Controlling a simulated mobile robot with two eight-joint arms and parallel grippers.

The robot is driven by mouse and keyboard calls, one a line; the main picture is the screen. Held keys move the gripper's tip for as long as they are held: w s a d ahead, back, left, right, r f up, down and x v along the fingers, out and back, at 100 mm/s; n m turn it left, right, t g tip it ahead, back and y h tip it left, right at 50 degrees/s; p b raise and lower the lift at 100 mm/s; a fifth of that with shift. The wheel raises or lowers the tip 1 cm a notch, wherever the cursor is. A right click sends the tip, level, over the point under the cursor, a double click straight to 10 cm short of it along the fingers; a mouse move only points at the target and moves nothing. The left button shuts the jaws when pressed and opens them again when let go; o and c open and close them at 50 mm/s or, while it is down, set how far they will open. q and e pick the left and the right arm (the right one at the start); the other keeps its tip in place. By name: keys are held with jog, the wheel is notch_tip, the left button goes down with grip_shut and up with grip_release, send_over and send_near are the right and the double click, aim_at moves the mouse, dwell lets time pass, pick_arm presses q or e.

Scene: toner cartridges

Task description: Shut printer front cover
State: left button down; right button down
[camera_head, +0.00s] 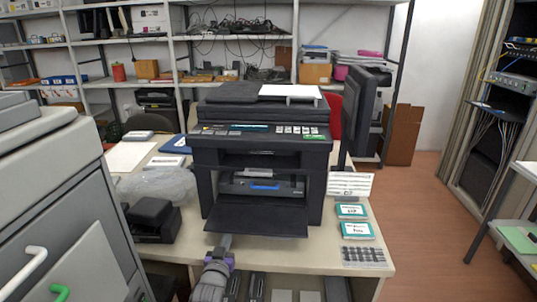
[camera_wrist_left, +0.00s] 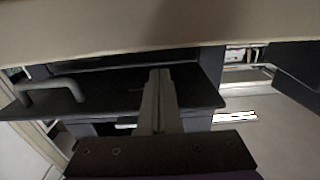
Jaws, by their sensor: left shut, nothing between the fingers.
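The black printer (camera_head: 262,140) stands on the desk. Its front cover (camera_head: 257,220) is folded down and open, sticking out nearly flat toward me. Inside the opening, a dark unit with a blue handle (camera_head: 265,187) shows. My left gripper (camera_head: 226,240) is low at the cover's front edge, left of its middle, fingers pointing toward the printer. In the left wrist view its fingers (camera_wrist_left: 160,75) are together and empty. I cannot tell whether they touch the cover. My right gripper is not in view.
On the desk (camera_head: 345,258), two teal-labelled boxes (camera_head: 357,230) and a keypad (camera_head: 363,256) lie right of the printer. A small black device (camera_head: 153,218) and a plastic bag (camera_head: 160,185) are at left. A grey cabinet (camera_head: 60,200) stands in the left foreground.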

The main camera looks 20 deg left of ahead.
aim_at(227, 227)
pick_arm(q)
jog(key=shift+w+r+p, duration=0.2)
jog(key=shift+r+p, duration=1.35)
jog(key=shift+r, duration=1)
jog(key=shift+w+a+r+p, duration=0.1)
jog(key=shift+w+r+p, duration=0.3)
jog(key=shift+r, duration=0.25)
jog(key=shift+w+a+r+p, duration=0.1)
jog(key=shift+w+r+p, duration=0.15)
jog(key=shift+r+p, duration=0.3)
jog(key=shift+w+a+r+p, duration=0.2)
jog(key=shift+w+r+p, duration=0.4)
jog(key=shift+w+r, duration=0.35)
jog(key=shift+r, duration=0.1)
jog(key=shift+w+r, duration=0.1)
